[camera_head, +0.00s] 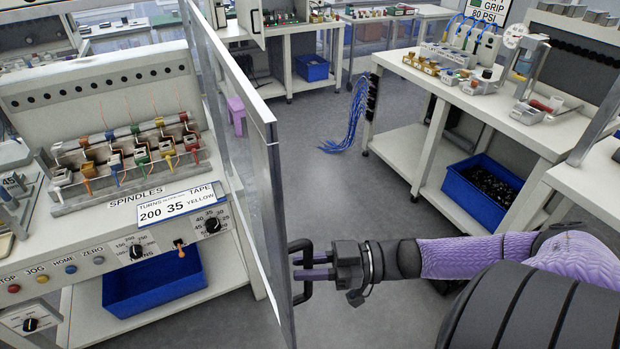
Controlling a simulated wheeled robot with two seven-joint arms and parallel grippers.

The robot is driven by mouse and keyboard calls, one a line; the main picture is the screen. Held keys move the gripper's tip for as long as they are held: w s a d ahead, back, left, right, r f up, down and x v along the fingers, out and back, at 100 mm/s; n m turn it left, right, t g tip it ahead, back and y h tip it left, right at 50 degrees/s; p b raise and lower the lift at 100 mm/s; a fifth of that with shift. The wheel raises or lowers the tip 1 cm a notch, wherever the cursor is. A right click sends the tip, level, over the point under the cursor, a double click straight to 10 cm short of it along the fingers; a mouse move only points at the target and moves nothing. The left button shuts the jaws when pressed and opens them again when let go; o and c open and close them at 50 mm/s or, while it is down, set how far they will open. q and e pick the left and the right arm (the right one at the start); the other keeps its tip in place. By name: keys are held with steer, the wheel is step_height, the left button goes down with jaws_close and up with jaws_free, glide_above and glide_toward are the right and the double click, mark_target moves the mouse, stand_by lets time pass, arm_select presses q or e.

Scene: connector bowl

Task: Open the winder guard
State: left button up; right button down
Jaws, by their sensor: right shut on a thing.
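The winder guard (262,150) is a clear panel in a pale metal frame, seen nearly edge-on and standing out from the winder's right side. A black handle (307,246) sits on its right face near the lower end. My right gripper (305,267) comes in from the right and is shut on the handle, its purple fingers level with the bar. The winder (95,90) at left shows its row of spindles (130,150) with coloured parts, uncovered from this side. My left gripper is not in view.
A control panel with knobs (211,224) and buttons fronts the winder, above a blue bin (155,283). A white bench (470,95) with fixtures stands at right, a blue bin (488,187) on its lower shelf. Grey floor (330,185) lies open between them.

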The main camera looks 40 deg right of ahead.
steer(key=c, duration=0.6)
jaws_free()
steer(key=shift+c, duration=0.2)
steer(key=shift+o, duration=0.3)
steer(key=v, duration=0.9)
steer(key=shift+s+d+p, duration=0.25)
steer(key=shift+d+p, duration=0.1)
steer(key=shift+p, duration=0.1)
